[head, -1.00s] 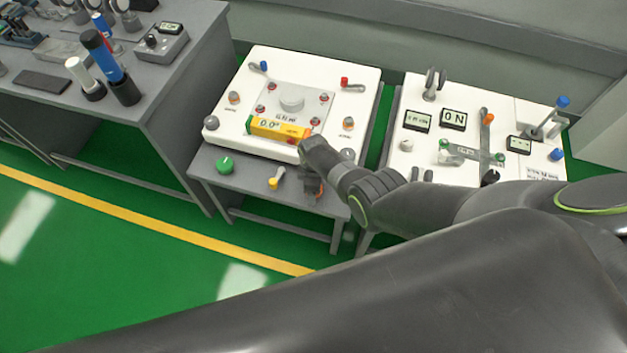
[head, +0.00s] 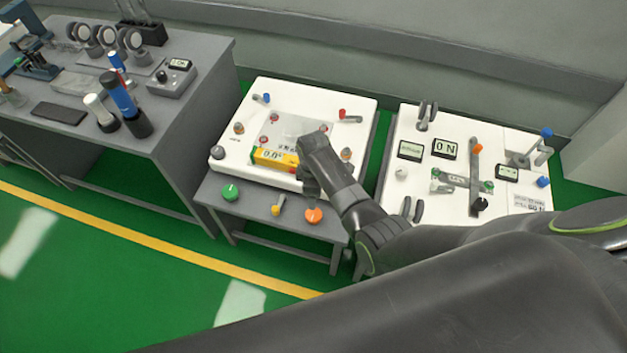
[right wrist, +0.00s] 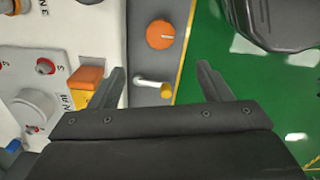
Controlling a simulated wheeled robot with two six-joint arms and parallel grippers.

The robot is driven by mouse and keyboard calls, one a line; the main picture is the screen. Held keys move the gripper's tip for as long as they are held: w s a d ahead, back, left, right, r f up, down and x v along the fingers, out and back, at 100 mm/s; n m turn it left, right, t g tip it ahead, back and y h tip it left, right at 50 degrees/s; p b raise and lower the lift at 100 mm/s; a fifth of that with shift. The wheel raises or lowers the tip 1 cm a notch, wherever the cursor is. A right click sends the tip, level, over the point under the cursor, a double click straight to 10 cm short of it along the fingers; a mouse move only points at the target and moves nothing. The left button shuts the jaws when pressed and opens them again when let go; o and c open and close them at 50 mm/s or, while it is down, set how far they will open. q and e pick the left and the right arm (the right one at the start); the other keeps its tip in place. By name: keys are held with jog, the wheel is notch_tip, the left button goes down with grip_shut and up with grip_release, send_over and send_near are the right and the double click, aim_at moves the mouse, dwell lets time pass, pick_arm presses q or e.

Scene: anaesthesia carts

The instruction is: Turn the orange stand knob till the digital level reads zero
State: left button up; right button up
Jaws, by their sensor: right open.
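The orange stand knob (head: 313,215) sits at the front right of the low grey stand, its top uncovered. It also shows in the right wrist view (right wrist: 161,34), just beyond the fingertips. The yellow digital level (head: 272,157) lies on the white plate; its small display seems to read 0.0°, but the digits are blurred. My right gripper (head: 311,190) hangs above and behind the knob, by the plate's front right edge. In the right wrist view its fingers (right wrist: 160,68) are spread and empty, apart from the knob. My left gripper is out of view.
A green knob (head: 229,191) and a yellow-tipped lever (head: 278,206) share the stand's front edge; the lever (right wrist: 153,83) appears between my fingers in the wrist view. A white panel (head: 400,190) stands right, a grey bench (head: 195,100) left. Green floor ahead is clear.

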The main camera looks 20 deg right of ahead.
jog(key=shift+r, duration=1.2)
jog(key=shift+d, duration=0.1)
jog(key=s+d+r+m+t, duration=0.2)
jog(key=s+d+m, duration=0.6)
jog(key=s+d, duration=0.45)
jog(key=s+d+r+m+t+h, duration=0.1)
jog(key=s+r+m, duration=0.2)
jog(key=s+r, duration=0.4)
jog(key=s+d+r+m+t+h, duration=0.1)
jog(key=s+d+r+m, duration=0.2)
jog(key=s, duration=0.7)
notch_tip(320, 180, down, 25)
jog(key=g, duration=0.2)
jog(key=s+a+f+y, duration=0.1)
jog(key=s+f, duration=1.3)
jog(key=s, duration=0.1)
jog(key=shift+g, duration=0.4)
